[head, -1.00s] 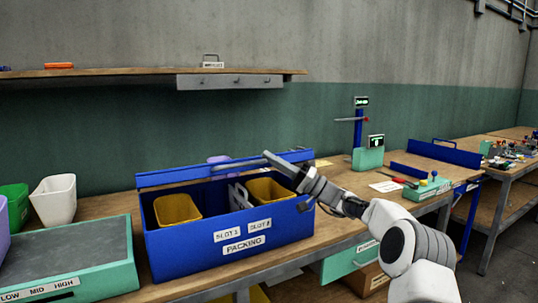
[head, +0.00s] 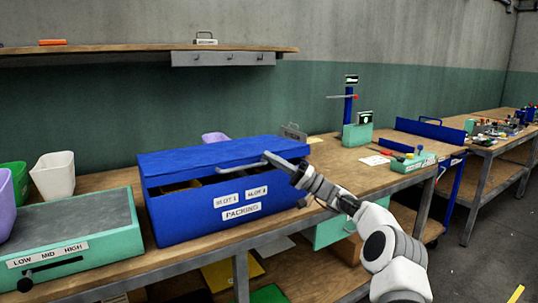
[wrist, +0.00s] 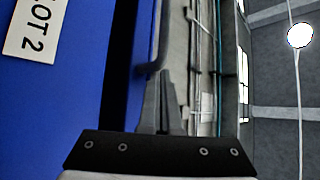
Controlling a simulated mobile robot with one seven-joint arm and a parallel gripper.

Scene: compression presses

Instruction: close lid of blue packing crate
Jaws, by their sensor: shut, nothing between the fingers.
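The blue packing crate (head: 200,218) stands on the bench with labels for two slots and PACKING on its front. Its blue lid (head: 215,152) is tilted low over the crate, and a dark gap shows along the front with a little yellow inside. A grey bar handle (head: 238,165) juts from the lid's front edge. My gripper (head: 270,158) is shut and empty, its tips at the right end of the handle; I cannot tell if they touch. In the wrist view the shut fingers (wrist: 166,98) point along the crate front, beside the SLOT 2 label (wrist: 35,28).
A green LOW MID HIGH box (head: 75,235) stands close left of the crate, with a white bin (head: 53,175) behind it. A purple item (head: 215,137) and a grey item (head: 293,131) are behind the crate. A shelf (head: 130,56) hangs above.

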